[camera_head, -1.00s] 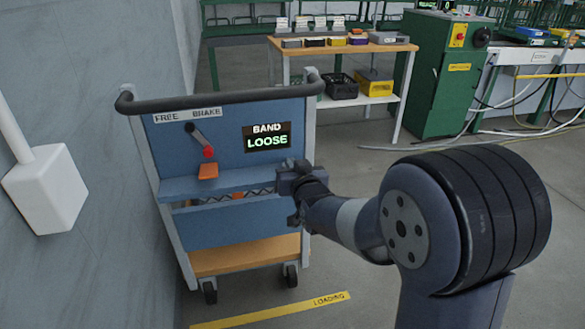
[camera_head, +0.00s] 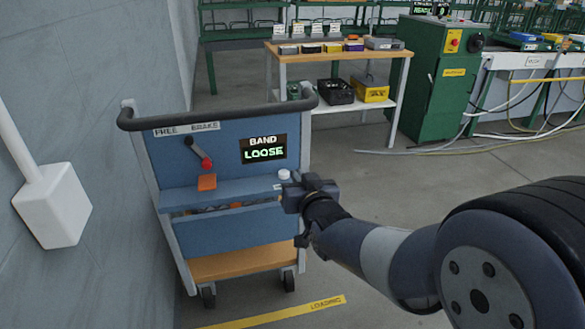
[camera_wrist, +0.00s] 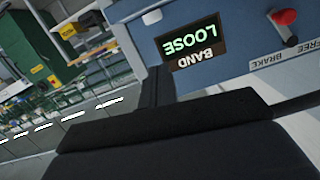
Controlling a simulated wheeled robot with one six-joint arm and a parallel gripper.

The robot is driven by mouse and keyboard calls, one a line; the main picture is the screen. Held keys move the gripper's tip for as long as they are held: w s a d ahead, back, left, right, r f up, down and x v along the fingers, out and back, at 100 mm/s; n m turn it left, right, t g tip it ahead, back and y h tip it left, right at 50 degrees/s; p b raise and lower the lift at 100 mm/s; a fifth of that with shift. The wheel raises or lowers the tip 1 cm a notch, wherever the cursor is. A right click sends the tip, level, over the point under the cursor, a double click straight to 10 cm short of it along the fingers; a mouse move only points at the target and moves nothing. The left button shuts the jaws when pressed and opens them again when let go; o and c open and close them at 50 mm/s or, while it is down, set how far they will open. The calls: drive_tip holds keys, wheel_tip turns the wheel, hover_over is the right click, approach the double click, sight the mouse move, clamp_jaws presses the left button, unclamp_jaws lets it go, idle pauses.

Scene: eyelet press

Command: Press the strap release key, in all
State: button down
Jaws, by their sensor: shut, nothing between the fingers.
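A blue cart stands against the left wall, with a display (camera_head: 264,149) reading "BAND LOOSE"; the display shows upside down in the wrist view (camera_wrist: 190,45). A white round button (camera_head: 284,174) sits at the right end of the cart's ledge, and a small white piece shows in the wrist view (camera_wrist: 152,16). An orange block (camera_head: 207,182) sits on the ledge's left part. Neither carries a readable label, so I cannot tell which is the strap release key. My gripper (camera_head: 288,194) is shut and empty, just below and in front of the white button. Contact is not visible.
A red-knobbed lever (camera_head: 200,153) hangs under the "FREE BRAKE" label. A dark handlebar (camera_head: 220,111) runs along the cart's top. A white box (camera_head: 52,205) on a pole stands left. A wooden-topped bench (camera_head: 340,57) and a green machine (camera_head: 440,75) stand behind.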

drive_tip(key=shift+v, duration=1.35)
drive_tip(key=shift+w, duration=0.1)
